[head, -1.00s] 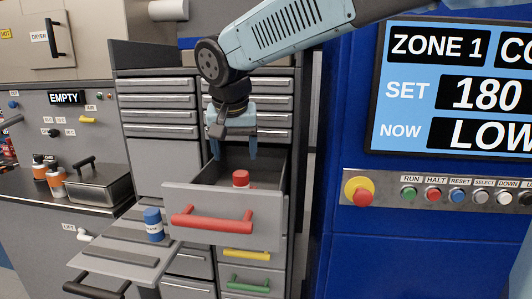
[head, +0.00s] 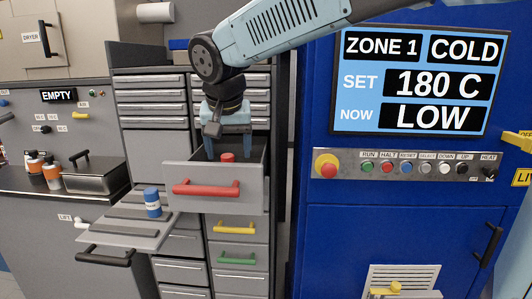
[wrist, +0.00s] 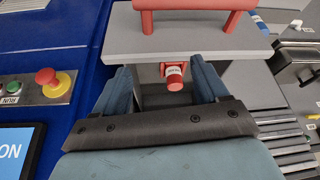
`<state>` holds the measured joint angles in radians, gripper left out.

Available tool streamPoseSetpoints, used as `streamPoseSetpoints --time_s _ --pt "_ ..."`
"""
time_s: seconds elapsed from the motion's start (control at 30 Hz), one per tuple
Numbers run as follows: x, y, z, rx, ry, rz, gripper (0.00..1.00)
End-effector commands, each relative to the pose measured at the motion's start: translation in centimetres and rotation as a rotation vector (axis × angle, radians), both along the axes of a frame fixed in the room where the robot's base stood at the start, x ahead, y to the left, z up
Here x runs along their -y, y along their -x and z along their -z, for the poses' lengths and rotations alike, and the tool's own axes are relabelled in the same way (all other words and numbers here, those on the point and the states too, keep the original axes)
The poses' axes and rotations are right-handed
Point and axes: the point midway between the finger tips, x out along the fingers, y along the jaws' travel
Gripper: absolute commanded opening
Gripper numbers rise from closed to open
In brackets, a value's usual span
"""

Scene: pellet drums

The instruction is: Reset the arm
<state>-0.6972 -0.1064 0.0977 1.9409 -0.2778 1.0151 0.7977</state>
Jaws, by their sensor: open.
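My gripper (head: 230,152) is open and points down over the open red-handled drawer (head: 213,194). A small red-capped container (head: 228,157) stands inside this drawer, mostly hidden by the drawer front in the head view. In the wrist view the container (wrist: 174,76) shows between my two blue fingers (wrist: 166,90), apart from both. The fingers hold nothing. Their exact height over the container is hard to tell.
A blue container (head: 152,202) stands on a pulled-out shelf (head: 125,232) at the left.

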Motion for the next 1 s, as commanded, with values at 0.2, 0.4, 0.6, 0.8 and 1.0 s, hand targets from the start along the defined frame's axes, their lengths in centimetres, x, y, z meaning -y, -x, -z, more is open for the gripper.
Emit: streamPoseSetpoints --time_s 0.2,0.4,0.6,0.8,1.0 --pt "4.2 0.2 -0.3 0.004 -0.002 0.011 0.73" --pt "9.5 0.9 -0.3 0.008 -0.002 0.027 0.73" --pt "17.2 3.2 0.3 0.02 -0.007 0.052 0.73" --pt "24.1 7.0 1.8 0.042 -0.011 0.078 0.73" --pt "28.9 11.2 3.9 0.072 -0.011 0.099 0.73"
